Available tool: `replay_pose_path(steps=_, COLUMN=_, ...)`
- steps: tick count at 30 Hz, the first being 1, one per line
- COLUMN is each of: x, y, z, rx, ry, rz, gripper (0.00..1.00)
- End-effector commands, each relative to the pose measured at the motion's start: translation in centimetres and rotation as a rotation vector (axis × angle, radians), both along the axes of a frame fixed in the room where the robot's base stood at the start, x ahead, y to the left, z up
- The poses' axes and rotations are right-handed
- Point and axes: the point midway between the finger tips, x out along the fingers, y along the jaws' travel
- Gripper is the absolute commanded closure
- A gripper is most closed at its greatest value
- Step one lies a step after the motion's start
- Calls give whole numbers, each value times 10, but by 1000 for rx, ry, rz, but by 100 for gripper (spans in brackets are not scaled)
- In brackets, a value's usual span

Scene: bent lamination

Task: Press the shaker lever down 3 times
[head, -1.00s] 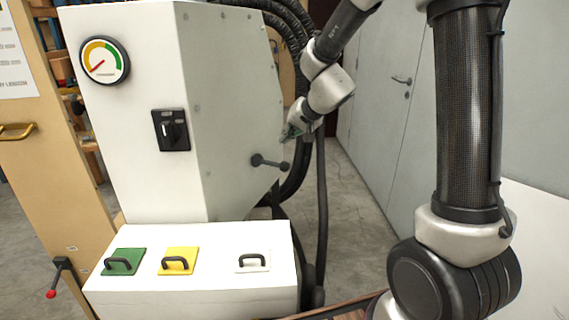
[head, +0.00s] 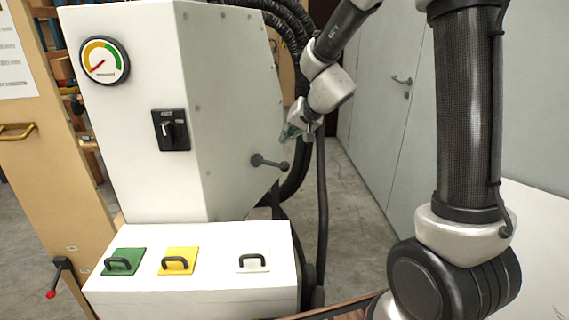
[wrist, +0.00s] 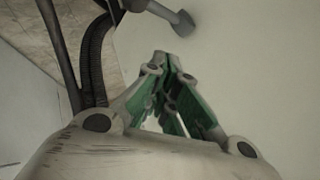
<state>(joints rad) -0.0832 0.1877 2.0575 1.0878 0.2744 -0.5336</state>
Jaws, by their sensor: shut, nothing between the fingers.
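A dark grey lever (head: 270,162) sticks out of the right side face of the white machine (head: 240,120). It points right and slightly down and ends in a small knob. In the wrist view the lever (wrist: 165,12) shows at the top edge, partly cut off, beyond my fingertips. My gripper (head: 287,135), with green fingers, is above the lever's knob end in the head view, with a gap between them. In the wrist view my gripper (wrist: 168,60) has its fingertips together with nothing between them.
A gauge (head: 104,60) and a rotary switch (head: 171,130) are on the machine's front. A white box (head: 190,296) with green, yellow and white handled plates stands before it. Black hoses (head: 321,210) hang behind the lever. A red-knobbed lever (head: 58,277) is at far left.

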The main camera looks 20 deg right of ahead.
Motion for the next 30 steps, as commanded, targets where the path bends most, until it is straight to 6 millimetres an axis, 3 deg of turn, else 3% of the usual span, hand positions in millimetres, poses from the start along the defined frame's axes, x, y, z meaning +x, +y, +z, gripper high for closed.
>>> replay_pose_path(steps=5, x=0, y=10, z=19, rx=33, ry=-12, rz=-7, gripper=100)
replay_pose_path(steps=12, x=-4, y=16, z=34, rx=363, ry=149, rz=-320, gripper=100)
replay_pose_path(steps=21, x=-8, y=18, z=38, rx=787, ry=395, rz=-776, gripper=100)
replay_pose_path(steps=30, x=-10, y=18, z=38, rx=979, ry=506, rz=-998, gripper=100)
